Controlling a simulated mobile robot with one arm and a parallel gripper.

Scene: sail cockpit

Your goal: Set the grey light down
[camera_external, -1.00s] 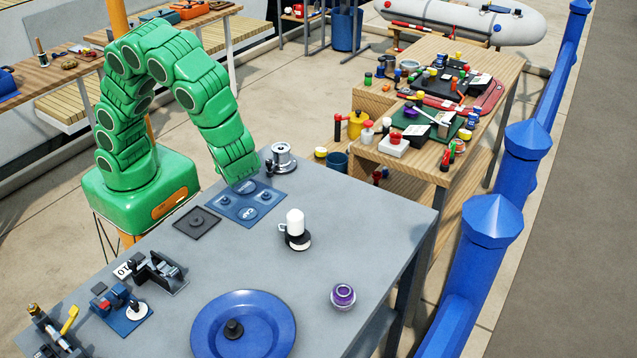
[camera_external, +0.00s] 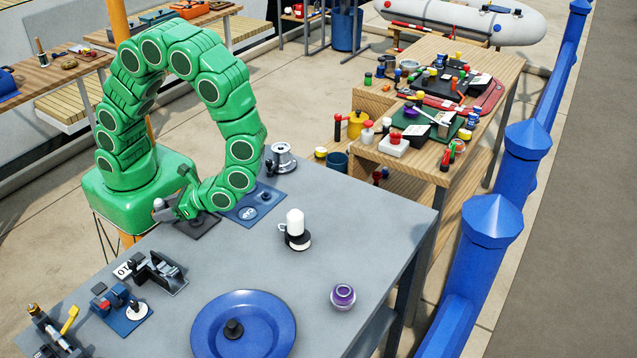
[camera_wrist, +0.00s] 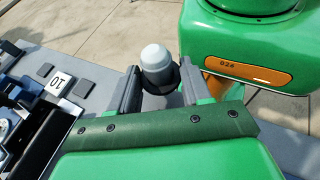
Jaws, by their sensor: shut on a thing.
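The grey light (camera_wrist: 156,58), a pale grey dome with a dark collar, is held between the fingers of my gripper (camera_wrist: 155,88) in the wrist view. In the external view, the light (camera_external: 159,207) shows small at the table's back left edge, beside my green base. My gripper (camera_external: 170,209) is shut on it, with the wrist bent back towards the base. I cannot tell how high the light is above the table. A dark square mat (camera_external: 205,233) lies under my wrist, partly hidden by it.
A blue mat (camera_external: 235,216) with dark round pieces lies beside my arm. Dark fittings (camera_external: 157,272) are at the left. The table's middle is clear.

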